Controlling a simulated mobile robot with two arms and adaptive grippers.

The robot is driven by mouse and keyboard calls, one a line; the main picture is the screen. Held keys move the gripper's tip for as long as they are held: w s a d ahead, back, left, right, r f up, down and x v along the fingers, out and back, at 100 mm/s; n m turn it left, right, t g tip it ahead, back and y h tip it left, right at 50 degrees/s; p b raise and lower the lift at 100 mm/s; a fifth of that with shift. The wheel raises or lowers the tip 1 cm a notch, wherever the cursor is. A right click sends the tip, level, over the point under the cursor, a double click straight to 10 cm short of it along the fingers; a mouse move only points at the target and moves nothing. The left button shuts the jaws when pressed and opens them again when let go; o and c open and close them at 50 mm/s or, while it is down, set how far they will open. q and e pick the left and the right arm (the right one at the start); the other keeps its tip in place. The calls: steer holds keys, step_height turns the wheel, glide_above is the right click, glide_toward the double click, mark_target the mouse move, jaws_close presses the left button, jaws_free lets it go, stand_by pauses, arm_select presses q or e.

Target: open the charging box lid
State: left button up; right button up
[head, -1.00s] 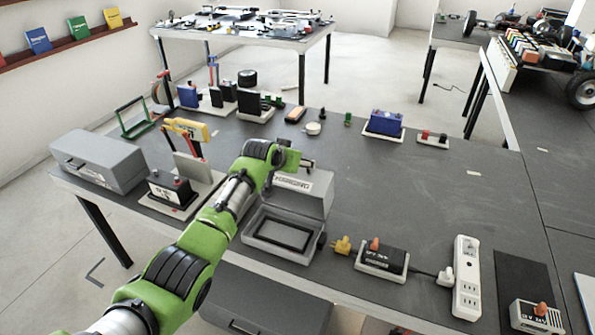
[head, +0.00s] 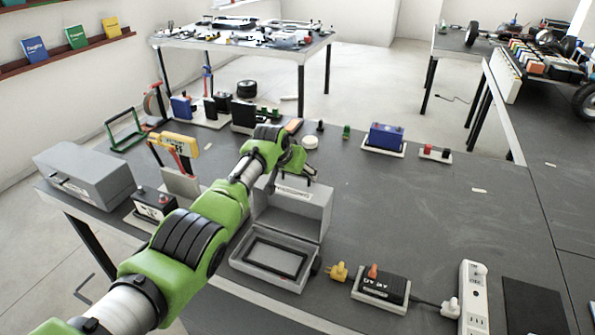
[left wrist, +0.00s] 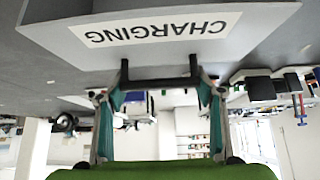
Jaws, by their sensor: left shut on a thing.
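The grey charging box stands open near the table's front edge in the head view. Its shallow base (head: 240,262) has a black rectangular frame inside. Its lid (head: 308,215) is raised at the back of the base, with its hollow side toward me. The left wrist view shows the lid (left wrist: 275,22) close up, with an upside-down "CHARGING" label (left wrist: 155,28). My arm hides part of the box's left side. My right gripper is out of view.
A closed grey case (head: 85,178) and a small black battery (head: 153,203) stand to the left. A yellow plug (head: 338,271), a black battery unit (head: 383,284) and a white power strip (head: 473,298) lie to the right. The table beyond them is fairly clear.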

arm_select(q)
steer(key=shift+w+d+f, duration=0.15)
steer(key=shift+w+f, duration=0.05)
stand_by(0.4)
steer(key=o, duration=1.6)
steer(key=shift+v, duration=0.8)
steer(key=v, duration=1)
steer(key=shift+s+r, duration=0.1)
steer(key=shift+r, duration=0.1)
